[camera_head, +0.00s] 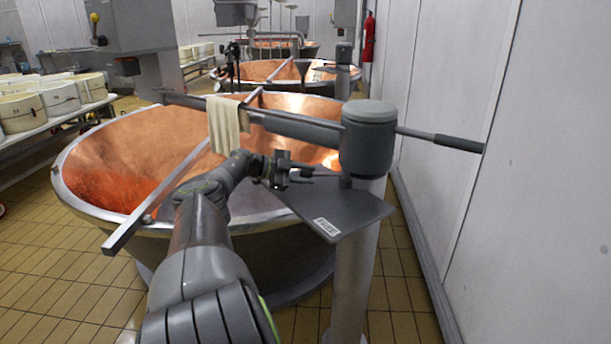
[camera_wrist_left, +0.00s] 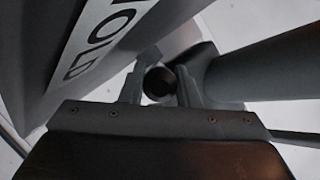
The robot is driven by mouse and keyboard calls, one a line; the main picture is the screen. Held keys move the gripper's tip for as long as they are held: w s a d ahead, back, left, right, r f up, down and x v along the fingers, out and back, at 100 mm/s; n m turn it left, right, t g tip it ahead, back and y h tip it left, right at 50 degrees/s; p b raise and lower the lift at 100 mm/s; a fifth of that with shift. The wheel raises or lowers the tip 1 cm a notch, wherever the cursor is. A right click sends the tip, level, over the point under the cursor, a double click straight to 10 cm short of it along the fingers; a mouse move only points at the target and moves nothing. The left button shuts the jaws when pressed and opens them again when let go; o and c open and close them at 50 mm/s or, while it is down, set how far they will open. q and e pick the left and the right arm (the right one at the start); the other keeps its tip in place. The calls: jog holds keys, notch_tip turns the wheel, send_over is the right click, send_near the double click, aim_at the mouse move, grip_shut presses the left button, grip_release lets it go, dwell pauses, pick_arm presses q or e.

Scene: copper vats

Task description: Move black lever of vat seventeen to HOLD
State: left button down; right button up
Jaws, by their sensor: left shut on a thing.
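The copper vat (camera_head: 125,160) stands in front of me; no vat number is readable. A grey post (camera_head: 368,140) with a round head stands at its right rim. A flat grey plate (camera_head: 345,210) on it carries a white label (camera_head: 327,228). In the left wrist view the letters "OLD" show on a label (camera_wrist_left: 95,45). My left gripper (camera_head: 303,172) is just left of the post, above the plate. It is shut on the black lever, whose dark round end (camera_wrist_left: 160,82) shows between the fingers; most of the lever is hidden. My right gripper is out of view.
A bar with a dark handle (camera_head: 458,143) sticks out right of the post toward the white wall (camera_head: 545,160). A cloth (camera_head: 226,124) hangs on the bar over the vat. More vats (camera_head: 285,72) stand behind. Round moulds (camera_head: 22,112) stand on a left table.

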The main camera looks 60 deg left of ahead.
pick_arm(q)
jog(key=c, duration=1.4)
grip_release()
jog(key=shift+a+r, duration=0.1)
jog(key=shift+o, duration=0.2)
jog(key=shift+s, duration=0.1)
jog(key=p+v, duration=0.1)
jog(key=v, duration=1.6)
jog(key=shift+s+p, duration=0.15)
jog(key=shift+p, duration=0.25)
jog(key=shift+a, duration=0.1)
